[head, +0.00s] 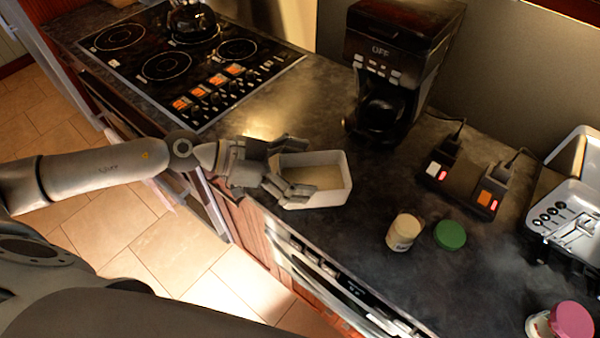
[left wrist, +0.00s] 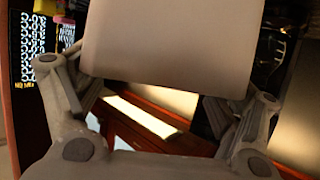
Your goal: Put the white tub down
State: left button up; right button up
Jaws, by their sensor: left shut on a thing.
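The white tub (head: 334,198) is an open-topped rectangular container. In the head view it is at the counter's front edge, above or on the counter; I cannot tell whether its base touches. My left gripper (head: 292,168) comes from the left and is shut on the tub's left end. In the left wrist view the tub (left wrist: 172,50) fills the upper middle, between the two fingers of the gripper (left wrist: 165,95). My right gripper is not in view.
On the dark counter (head: 350,240) are a small jar (head: 403,232), a green lid (head: 450,235) and a coffee maker (head: 395,70). Two switch boxes (head: 465,180) lie at the right. The stove (head: 190,60) is at the upper left. Bare counter lies right of the tub.

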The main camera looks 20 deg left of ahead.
aim_at(300, 161)
pick_arm(q)
jog(key=w+f, duration=0.2)
jog(key=w+a+f, duration=0.1)
jog(key=w+f, duration=0.1)
jog(key=w+a+f, duration=0.1)
jog(key=w, duration=0.1)
jog(key=shift+w+a+f, duration=0.15)
jog(key=shift+a+f, duration=0.05)
jog(key=shift+f, duration=0.2)
jog(key=shift+w+a+f, duration=0.2)
jog(key=shift+w+f, duration=0.3)
jog(key=shift+f, duration=0.15)
notch_tip(300, 161, down, 2)
jog(key=shift+f+p, duration=0.1)
jog(key=shift+p, duration=0.3)
jog(key=shift+f, duration=0.4)
jog(key=o, duration=0.9)
jog(key=shift+s, duration=0.1)
jog(key=shift+o, duration=0.2)
